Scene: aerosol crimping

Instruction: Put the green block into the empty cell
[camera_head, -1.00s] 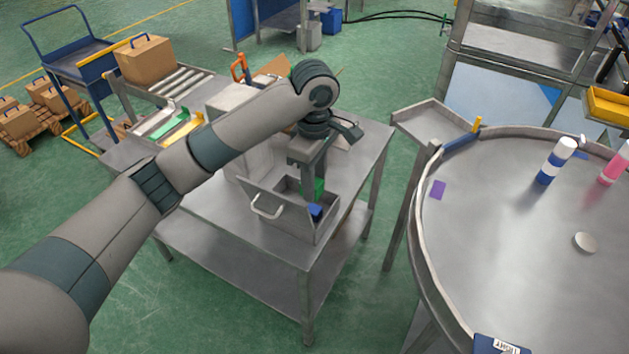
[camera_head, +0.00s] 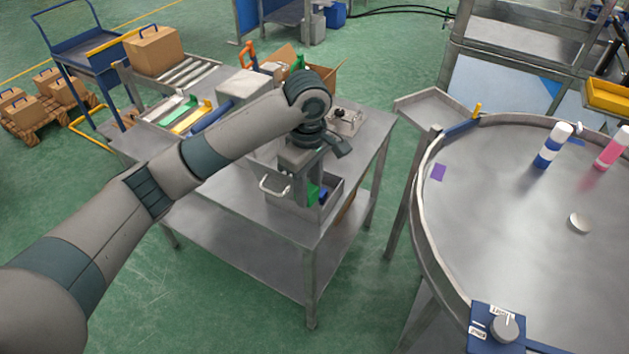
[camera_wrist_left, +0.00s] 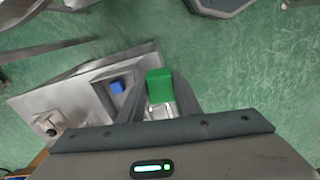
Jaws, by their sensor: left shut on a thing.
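The green block (camera_head: 313,194) is in my left gripper (camera_head: 304,200) at the open metal box (camera_head: 329,208) on the steel table. In the left wrist view the green block (camera_wrist_left: 160,86) sits between the two dark fingers of the left gripper (camera_wrist_left: 160,92), which are shut on it. My right gripper is not in view.
A round steel table (camera_head: 500,220) with bottles is on the right.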

